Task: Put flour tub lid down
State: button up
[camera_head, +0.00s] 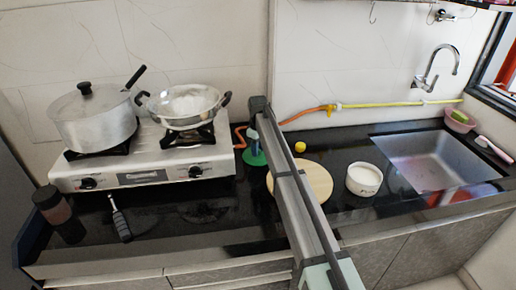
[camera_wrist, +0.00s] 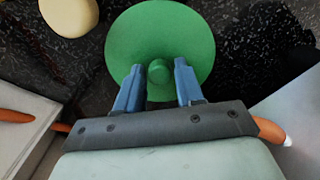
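The green flour tub lid (camera_wrist: 160,35) is a round disc with a small knob; it appears flat on the dark counter. In the head view the lid (camera_head: 254,158) shows beside the stove, partly hidden by my arm. My gripper (camera_wrist: 160,82) has its two blue fingers on either side of the knob, with a small gap showing at each side, so it looks open. The white tub (camera_head: 364,184), uncovered with white contents, stands on the counter to the right.
A round wooden board (camera_head: 318,180) lies partly behind my arm, with a small yellow object (camera_head: 300,147) behind it. The stove (camera_head: 140,168) with a pot (camera_head: 92,122) and a pan (camera_head: 186,105) is at left. The sink (camera_head: 432,163) is at right.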

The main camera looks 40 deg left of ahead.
jog(key=shift+o, duration=1.1)
jog(key=shift+r, duration=0.1)
notch_tip(320, 180, up, 12)
